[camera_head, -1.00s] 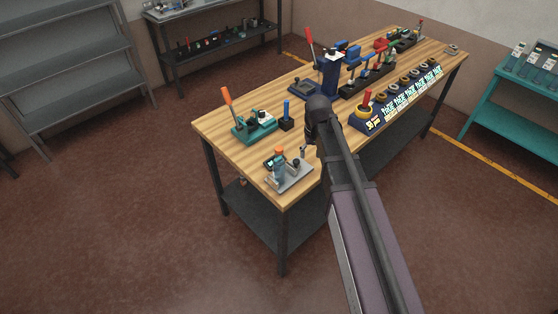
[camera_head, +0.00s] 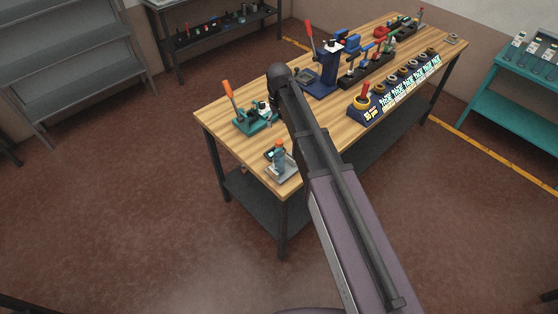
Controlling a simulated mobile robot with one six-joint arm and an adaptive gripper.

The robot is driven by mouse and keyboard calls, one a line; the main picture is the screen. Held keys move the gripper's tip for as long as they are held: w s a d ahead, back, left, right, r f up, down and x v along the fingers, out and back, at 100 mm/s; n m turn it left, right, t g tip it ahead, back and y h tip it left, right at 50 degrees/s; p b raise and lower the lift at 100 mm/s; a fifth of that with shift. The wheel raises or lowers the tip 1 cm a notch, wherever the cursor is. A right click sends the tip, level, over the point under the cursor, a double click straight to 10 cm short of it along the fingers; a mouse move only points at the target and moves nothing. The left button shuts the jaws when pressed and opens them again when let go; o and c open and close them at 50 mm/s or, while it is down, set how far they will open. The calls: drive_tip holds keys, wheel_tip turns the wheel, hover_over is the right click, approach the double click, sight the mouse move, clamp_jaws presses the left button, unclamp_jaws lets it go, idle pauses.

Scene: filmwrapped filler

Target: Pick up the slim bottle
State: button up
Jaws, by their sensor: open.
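A small upright bottle-like thing (camera_head: 279,154) with an orange top and a teal body stands on a grey metal fixture (camera_head: 283,174) at the near left corner of the wooden workbench (camera_head: 234,140). I cannot tell for sure whether it is the slim bottle. My arm reaches up across the bench from the lower right, its dark joint above the bench's left half. My gripper's fingers do not show; the arm hides part of the bench beside the fixture.
A green lever press (camera_head: 252,120) with an orange handle stands behind the fixture. A blue press (camera_head: 325,78), a row of tape rolls (camera_head: 400,82) and several tools fill the right half. Grey shelves (camera_head: 65,62) and a teal rack (camera_head: 515,88) stand apart. Open floor lies left.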

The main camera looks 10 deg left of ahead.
sight(279, 146)
drive_tip(key=shift+f+b, duration=4.2)
drive_tip(key=shift+f, duration=0.05)
drive_tip(key=shift+w+f+b, duration=0.1)
drive_tip(key=shift+f+b, duration=2.5)
drive_tip(key=shift+c, duration=0.3)
clamp_jaws()
